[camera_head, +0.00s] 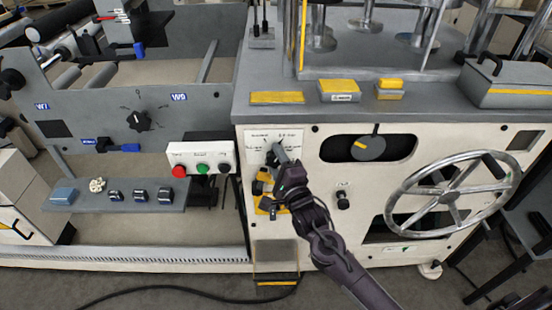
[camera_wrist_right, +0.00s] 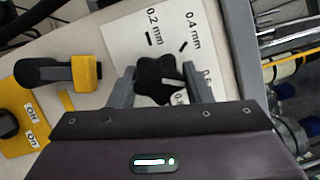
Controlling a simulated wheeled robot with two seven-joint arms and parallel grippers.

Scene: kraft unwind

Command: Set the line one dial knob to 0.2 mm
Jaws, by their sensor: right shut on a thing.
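The dial knob (camera_wrist_right: 153,80) is black and lobed, on a white scale plate (camera_wrist_right: 122,42) in the right wrist view. A pale pointer mark on it points to the right of that view, away from the 0.2 mm and 0.4 mm marks and toward a partly hidden label. My right gripper (camera_wrist_right: 160,88) is shut on the knob, one finger on each side. In the head view my right gripper (camera_head: 277,155) is at the plate (camera_head: 257,136) on the cream machine front and covers the knob. My left gripper is out of view.
Yellow-and-black switches (camera_wrist_right: 62,73) sit beside the plate. A handwheel (camera_head: 447,200), a black dial with a yellow mark (camera_head: 368,147) and a small black knob (camera_head: 343,199) are to the right. A button box (camera_head: 201,158) and a shelf (camera_head: 120,195) with small parts are to the left.

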